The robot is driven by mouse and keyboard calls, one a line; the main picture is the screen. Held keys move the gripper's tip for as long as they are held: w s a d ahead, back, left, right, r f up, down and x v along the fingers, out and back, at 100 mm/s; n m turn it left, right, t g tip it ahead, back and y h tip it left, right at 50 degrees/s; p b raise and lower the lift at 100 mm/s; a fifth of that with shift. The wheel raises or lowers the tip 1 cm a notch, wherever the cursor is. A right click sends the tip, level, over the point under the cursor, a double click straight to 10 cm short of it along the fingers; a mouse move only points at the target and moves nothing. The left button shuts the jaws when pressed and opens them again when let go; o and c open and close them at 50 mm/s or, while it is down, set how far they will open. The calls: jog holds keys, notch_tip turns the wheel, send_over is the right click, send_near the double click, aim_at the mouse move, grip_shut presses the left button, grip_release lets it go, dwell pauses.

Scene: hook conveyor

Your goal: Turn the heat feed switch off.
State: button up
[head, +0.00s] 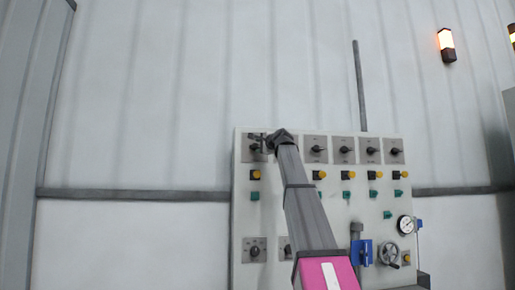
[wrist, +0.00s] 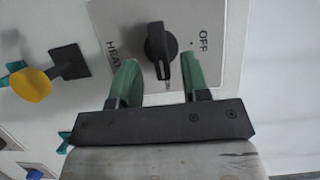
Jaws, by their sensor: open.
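The heat feed switch is a black rotary knob (wrist: 158,45) on a grey plate (wrist: 205,18) in the wrist view. The plate reads HEAT on the left and OFF on the right. The knob's narrow handle points down in the picture, with a pale mark at its lower end. My gripper (wrist: 160,62) is open, its green fingers on either side of the handle. Gaps show between fingers and handle. In the head view my gripper (head: 268,138) is at the panel's top left switch plate (head: 248,156), partly covering it.
The pale panel (head: 330,240) carries a row of similar rotary switches, with yellow buttons and green parts below. A yellow button (wrist: 32,84) is left of the plate in the wrist view. A handwheel (head: 389,254), gauge (head: 406,224) and blue-handled valve (head: 361,253) are at lower right.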

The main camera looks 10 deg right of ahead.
aim_at(256, 147)
jog(key=shift+x, duration=1.2)
grip_shut()
jog(key=shift+n, duration=0.4)
jog(key=n+g+h, duration=0.1)
jog(key=n, duration=0.2)
jog(key=shift+r, duration=0.15)
jog(key=n+g+h, duration=0.1)
jog(key=n+h, duration=0.1)
jog(key=n, duration=0.1)
jog(key=shift+a+r+n, duration=0.1)
jog(key=shift+n, duration=0.3)
jog(key=n+g+h, duration=0.1)
jog(key=n, duration=0.2)
jog(key=shift+a+h, duration=0.1)
jog(key=shift+h, duration=0.3)
jog(key=shift+a+n+h, duration=0.1)
jog(key=shift+n+h, duration=0.9)
jog(key=shift+n, duration=0.4)
